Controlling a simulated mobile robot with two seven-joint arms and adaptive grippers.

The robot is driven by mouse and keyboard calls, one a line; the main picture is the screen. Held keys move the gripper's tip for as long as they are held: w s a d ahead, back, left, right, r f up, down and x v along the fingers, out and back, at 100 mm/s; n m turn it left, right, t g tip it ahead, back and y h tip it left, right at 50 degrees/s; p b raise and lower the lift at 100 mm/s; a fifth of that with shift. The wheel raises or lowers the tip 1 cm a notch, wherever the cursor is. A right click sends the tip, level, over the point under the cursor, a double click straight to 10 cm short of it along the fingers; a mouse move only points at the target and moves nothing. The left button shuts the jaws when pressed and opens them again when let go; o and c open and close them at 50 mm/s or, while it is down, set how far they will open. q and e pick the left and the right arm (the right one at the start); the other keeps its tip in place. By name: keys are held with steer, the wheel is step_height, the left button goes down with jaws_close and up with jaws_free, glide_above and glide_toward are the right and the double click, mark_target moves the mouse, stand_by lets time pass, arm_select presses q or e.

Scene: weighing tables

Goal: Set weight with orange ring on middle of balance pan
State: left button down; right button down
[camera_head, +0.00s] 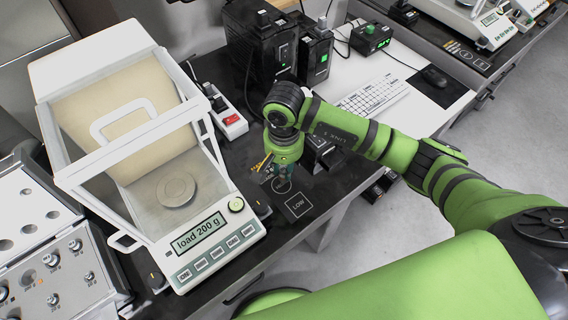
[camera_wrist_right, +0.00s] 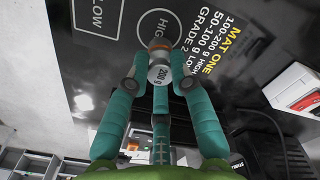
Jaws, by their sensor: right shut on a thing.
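My right gripper (camera_head: 283,168) is over the black mat, to the right of the balance. In the right wrist view its teal fingers (camera_wrist_right: 160,67) are shut on a metal weight (camera_wrist_right: 159,75) marked 200 g, with an orange band near its end. The weight overlaps the HIGH circle (camera_wrist_right: 155,27); I cannot tell whether it touches the mat. In the head view the weight is hidden by the gripper. The balance (camera_head: 192,252) has a bare round pan (camera_head: 177,188) under a framed glass shield, and its display reads "load 200 g". My left gripper is not in view.
A weight case (camera_head: 60,262) with several knobbed weights stands left of the balance. Black boxes (camera_head: 262,45), a red-switched power strip (camera_head: 232,122) and a keyboard (camera_head: 375,97) lie behind my right gripper.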

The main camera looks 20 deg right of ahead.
steer(key=shift+f, duration=0.4)
steer(key=shift+f+b, duration=0.2)
steer(key=shift+b, duration=0.15)
steer(key=c, duration=1.1)
jaws_free()
steer(key=shift+r, duration=0.15)
